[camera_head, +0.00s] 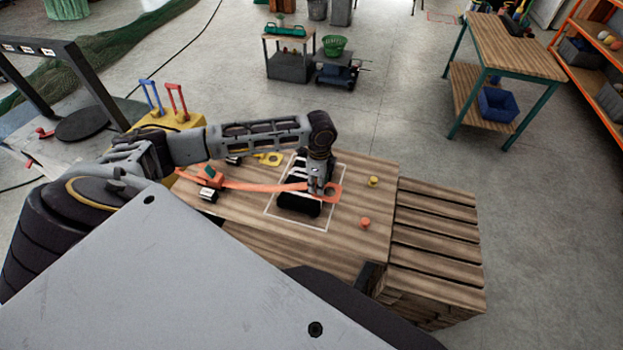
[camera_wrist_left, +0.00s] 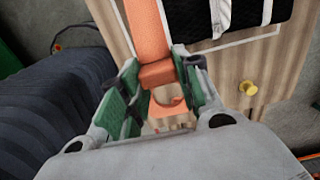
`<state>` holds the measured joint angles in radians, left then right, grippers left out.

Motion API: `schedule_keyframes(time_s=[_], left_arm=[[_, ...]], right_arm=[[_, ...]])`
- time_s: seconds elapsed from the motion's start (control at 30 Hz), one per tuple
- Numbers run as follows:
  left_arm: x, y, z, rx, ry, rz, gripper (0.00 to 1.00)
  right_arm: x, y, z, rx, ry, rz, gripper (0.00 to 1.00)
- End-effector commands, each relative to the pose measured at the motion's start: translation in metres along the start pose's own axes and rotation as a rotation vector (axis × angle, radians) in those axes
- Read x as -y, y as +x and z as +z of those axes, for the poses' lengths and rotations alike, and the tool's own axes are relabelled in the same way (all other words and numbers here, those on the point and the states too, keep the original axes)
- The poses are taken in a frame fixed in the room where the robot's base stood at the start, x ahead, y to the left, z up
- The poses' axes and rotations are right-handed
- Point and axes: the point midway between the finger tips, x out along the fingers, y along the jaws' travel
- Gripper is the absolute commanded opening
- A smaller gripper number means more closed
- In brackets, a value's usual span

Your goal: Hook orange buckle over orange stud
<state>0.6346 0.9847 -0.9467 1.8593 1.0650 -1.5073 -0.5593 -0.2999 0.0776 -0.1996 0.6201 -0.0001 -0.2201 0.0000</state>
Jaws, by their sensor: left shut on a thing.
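The orange buckle (camera_head: 334,193) is a flat ring at the end of an orange strap (camera_head: 250,186) that runs across a black bundle with white stripes (camera_head: 297,203). My left gripper (camera_head: 322,188) is shut on the orange buckle above the table, near the bundle's right side. In the left wrist view the buckle (camera_wrist_left: 166,107) sits between the green-padded fingers, its opening showing. The orange stud (camera_head: 365,223) stands on the table to the right of and nearer than the buckle, apart from it. I cannot make out this stud in the wrist view. My right gripper is not in view.
A yellow stud (camera_head: 373,181) stands behind the orange one; it also shows in the wrist view (camera_wrist_left: 247,88). A yellow buckle (camera_head: 269,159) lies behind the bundle. An orange ratchet (camera_head: 210,176) sits at the left. A slatted wooden pallet (camera_head: 437,235) adjoins the table's right edge.

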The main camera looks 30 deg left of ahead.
Motion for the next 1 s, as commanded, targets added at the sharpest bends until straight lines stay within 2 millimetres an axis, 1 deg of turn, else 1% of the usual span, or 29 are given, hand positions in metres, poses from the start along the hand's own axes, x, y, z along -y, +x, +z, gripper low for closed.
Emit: schedule_keyframes(time_s=[0.1,1.0], left_arm=[[0.0,0.0,-0.011,-0.002,0.002,0.0,0.06],[0.0,-0.001,-0.081,-0.001,0.002,-0.001,0.06]], right_arm=[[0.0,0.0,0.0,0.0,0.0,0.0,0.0],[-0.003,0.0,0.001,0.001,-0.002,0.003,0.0]])
